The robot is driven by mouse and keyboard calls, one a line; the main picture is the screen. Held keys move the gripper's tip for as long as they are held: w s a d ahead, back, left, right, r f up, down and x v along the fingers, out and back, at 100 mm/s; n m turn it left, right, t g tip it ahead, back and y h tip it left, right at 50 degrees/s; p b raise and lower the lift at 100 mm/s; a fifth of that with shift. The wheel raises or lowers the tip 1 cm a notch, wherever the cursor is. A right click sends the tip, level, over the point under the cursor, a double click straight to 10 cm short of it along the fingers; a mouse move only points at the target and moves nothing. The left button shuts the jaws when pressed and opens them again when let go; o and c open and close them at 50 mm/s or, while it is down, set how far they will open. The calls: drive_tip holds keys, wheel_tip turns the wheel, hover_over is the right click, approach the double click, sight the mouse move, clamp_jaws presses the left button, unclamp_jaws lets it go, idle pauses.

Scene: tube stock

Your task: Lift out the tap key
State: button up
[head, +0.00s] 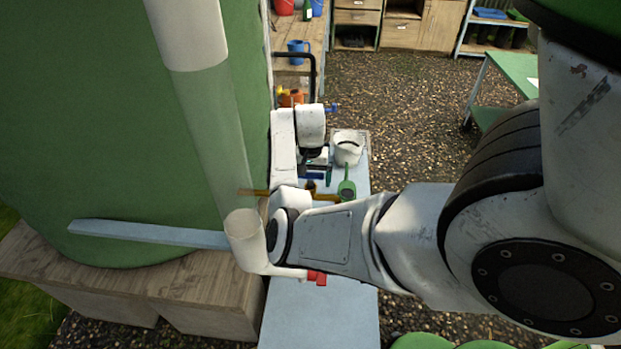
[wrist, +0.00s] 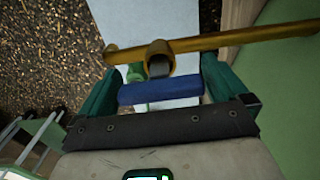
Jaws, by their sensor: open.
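The tap key appears to be the piece with a blue crossbar (wrist: 160,90) and a grey stem that runs into a brass ring (wrist: 160,50). The ring is on a long brass bar (wrist: 235,43). The lower end of the stem is hidden. My gripper (wrist: 161,66) is open, with its green fingers at either end of the blue crossbar. I cannot tell whether they touch it. In the head view my gripper (head: 315,163) is small, above the brass bar (head: 325,197) and beside the green tank (head: 90,120).
A clear tube (head: 205,130) with a white elbow and red tap (head: 317,278) stands by the tank, left of my arm. Gravel lies beyond.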

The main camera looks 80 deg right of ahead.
drive_tip(key=c, duration=0.9)
drive_tip(key=shift+r, duration=0.15)
